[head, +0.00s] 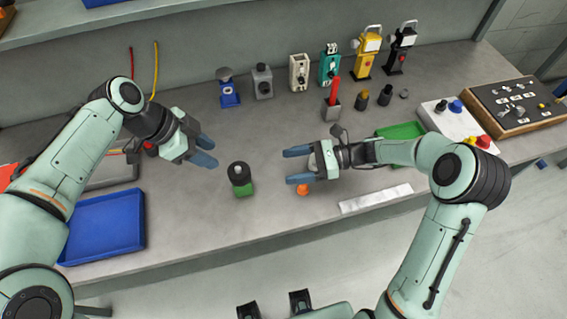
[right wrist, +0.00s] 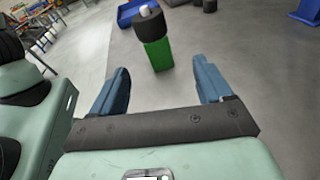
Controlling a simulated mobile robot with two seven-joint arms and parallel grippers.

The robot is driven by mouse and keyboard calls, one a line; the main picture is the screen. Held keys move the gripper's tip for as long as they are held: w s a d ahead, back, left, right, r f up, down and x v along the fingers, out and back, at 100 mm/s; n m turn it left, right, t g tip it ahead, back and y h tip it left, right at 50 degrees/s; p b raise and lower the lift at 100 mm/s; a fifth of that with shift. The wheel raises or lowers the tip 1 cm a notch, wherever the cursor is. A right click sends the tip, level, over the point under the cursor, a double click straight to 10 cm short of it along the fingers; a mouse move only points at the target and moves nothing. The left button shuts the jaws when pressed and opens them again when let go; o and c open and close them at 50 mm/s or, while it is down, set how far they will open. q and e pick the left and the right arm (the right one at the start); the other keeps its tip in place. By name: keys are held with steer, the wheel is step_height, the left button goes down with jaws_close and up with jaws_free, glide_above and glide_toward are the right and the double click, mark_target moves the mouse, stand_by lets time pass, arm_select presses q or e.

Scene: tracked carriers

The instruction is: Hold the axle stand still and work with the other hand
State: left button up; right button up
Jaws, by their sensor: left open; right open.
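The axle stand appears to be the small green block (head: 243,189) on the bench between my grippers. A black round part (head: 239,174) with a pale top sits on it. The right wrist view shows the green block (right wrist: 158,54) upright, with the black part (right wrist: 149,25) and a pale stub on top. My left gripper (head: 207,151) is open and empty, to the left of the stand and apart from it. My right gripper (head: 291,165) is open and empty to its right, fingers pointing towards it. A small orange part (head: 303,189) lies beside its lower finger.
A blue tray (head: 106,226) is at left. A green tray (head: 402,131), a white strip (head: 376,199) and a wooden-framed board (head: 518,105) are at right. Several small devices, including a yellow one (head: 367,54), stand along the back.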

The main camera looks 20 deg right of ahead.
mark_target(239, 185)
steer(key=shift+a+f+n+g, duration=0.1)
steer(key=shift+a+n+g, duration=0.4)
steer(key=shift+a+g, duration=0.25)
steer(key=shift+w+a+f+n+g+h, duration=0.1)
steer(key=shift+w+a+n+g+h, duration=0.15)
steer(key=shift+a+n+h, duration=0.2)
steer(key=shift+w+a+f+n+g+h, duration=0.15)
steer(key=shift+w+a+n+g+h, duration=0.2)
steer(key=shift+h, duration=0.3)
steer(key=shift+a+f, duration=0.1)
steer(key=x, duration=1.3)
